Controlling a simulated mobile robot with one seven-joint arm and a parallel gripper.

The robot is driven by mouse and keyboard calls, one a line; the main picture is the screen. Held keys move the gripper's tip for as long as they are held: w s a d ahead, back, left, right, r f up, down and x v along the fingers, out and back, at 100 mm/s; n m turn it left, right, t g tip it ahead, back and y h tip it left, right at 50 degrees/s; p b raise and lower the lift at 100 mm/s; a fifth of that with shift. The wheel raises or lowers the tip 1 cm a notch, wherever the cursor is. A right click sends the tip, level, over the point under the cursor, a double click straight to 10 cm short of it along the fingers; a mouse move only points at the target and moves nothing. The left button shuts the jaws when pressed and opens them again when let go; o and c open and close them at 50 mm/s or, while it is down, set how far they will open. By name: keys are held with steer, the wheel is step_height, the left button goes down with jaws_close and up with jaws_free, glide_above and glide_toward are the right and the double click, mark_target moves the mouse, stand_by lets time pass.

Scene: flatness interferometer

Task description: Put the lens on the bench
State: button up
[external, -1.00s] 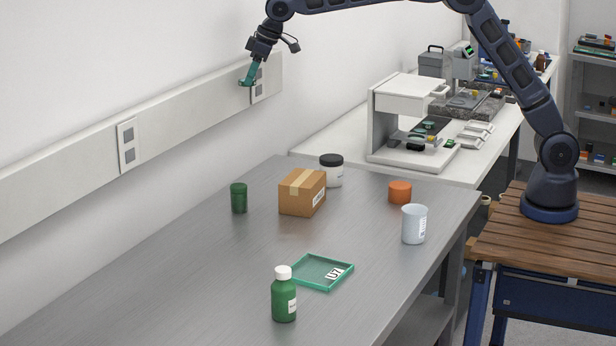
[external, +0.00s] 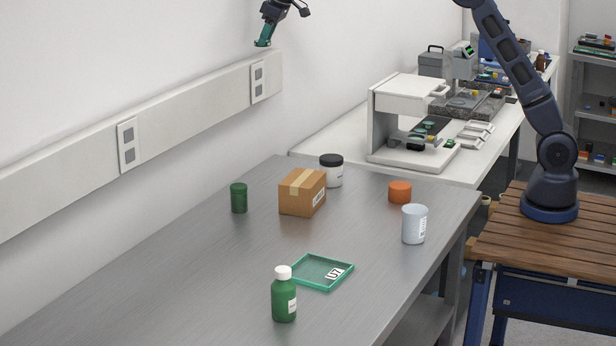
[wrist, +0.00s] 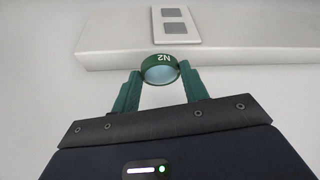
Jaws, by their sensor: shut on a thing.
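The lens (wrist: 160,70) is a clear disc in a dark green ring marked N2, seen in the wrist view. My gripper (wrist: 160,76) is shut on it, with one green finger on each side of the ring. In the external view my gripper (external: 263,43) is high at the top, in front of the wall, well above the bench; the lens is too small to make out there. The grey metal bench (external: 190,285) fills the lower middle of the external view.
On the bench stand a green tray marked U7 (external: 310,284), a green bottle (external: 284,300), a green jar (external: 238,198), a cardboard box (external: 302,205), a black-lidded jar (external: 331,175), an orange tub (external: 400,192) and a white beaker (external: 414,225). The bench's left front is bare.

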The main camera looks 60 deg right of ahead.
steer(key=d+m+h, duration=0.1)
steer(key=d+m, duration=0.2)
steer(key=d, duration=2)
steer(key=m+g+h, duration=0.2)
steer(key=m+h, duration=0.2)
steer(key=m, duration=0.7)
glide_above(436, 120)
steer(key=a, duration=0.1)
step_height(436, 120, down, 32)
steer(key=shift+s+a+f, duration=0.1)
steer(key=shift+s+f, duration=0.05)
steer(key=shift+f, duration=1.2)
steer(key=shift+s+f, duration=0.15)
steer(key=shift+f, duration=1.15)
steer(key=shift+s+a+f, duration=0.1)
steer(key=shift+s+f, duration=0.05)
steer(key=shift+f, duration=1.2)
steer(key=shift+f, duration=0.4)
steer(key=o, duration=1.2)
steer(key=shift+c, duration=0.2)
